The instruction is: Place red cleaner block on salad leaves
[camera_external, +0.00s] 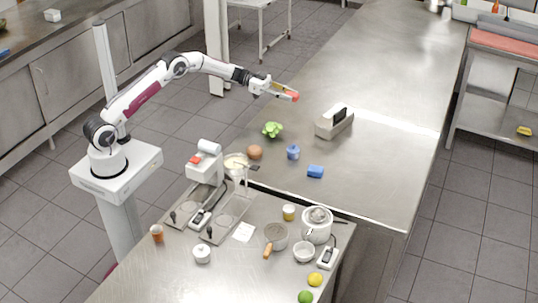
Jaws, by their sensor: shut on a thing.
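My gripper (282,91) is raised over the far metal table, left of its middle. It is shut on the red cleaner block (294,96), which shows at the fingertips as a small red-orange piece. The green salad leaves (272,130) lie on the table below the gripper and slightly to its left. The block is held in the air, apart from the leaves.
Near the leaves are a brown round item (254,152), a blue container (293,152), a blue block (315,171) and a grey holder (334,122). The front counter (180,265) is crowded with scales, pots and fruit. The far table's right side is clear.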

